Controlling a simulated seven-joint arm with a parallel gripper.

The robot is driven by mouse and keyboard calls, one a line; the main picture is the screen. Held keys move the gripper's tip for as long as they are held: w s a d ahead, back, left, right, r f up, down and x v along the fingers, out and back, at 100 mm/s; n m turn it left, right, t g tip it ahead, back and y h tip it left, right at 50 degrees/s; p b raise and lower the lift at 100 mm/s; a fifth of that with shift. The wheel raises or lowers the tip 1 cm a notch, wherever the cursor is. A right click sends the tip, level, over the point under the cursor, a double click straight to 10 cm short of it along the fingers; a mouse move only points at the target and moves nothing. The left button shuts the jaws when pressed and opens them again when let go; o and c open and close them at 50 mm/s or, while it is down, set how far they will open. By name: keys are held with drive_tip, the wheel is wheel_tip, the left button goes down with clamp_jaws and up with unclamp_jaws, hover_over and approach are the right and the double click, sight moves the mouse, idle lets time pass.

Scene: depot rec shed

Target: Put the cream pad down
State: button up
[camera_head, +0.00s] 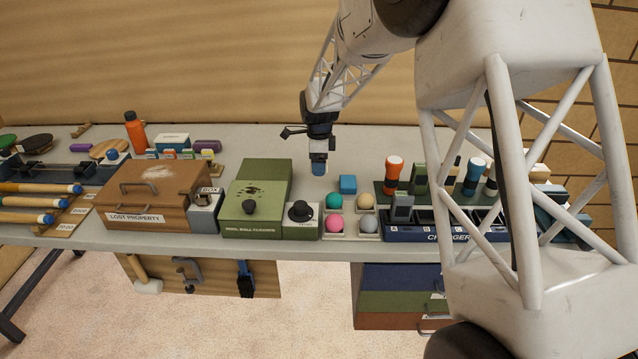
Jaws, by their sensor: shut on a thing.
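My gripper (319,160) points down over the back middle of the grey table, behind the blue block and right of the green box. No separate cream pad can be made out. A cream ball (366,201) sits in a compartment of the ball tray.
A blue block (348,184) stands close in front of my gripper. The green box (252,211) is to the left, beside a brown lost property box (151,198). A charger rack (410,231) stands to the right. Bare table (345,150) lies behind the gripper.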

sight(319, 188)
drive_tip(key=shift+f, duration=1.8)
drive_tip(key=shift+f, duration=1.85)
drive_tip(key=shift+f, duration=0.35)
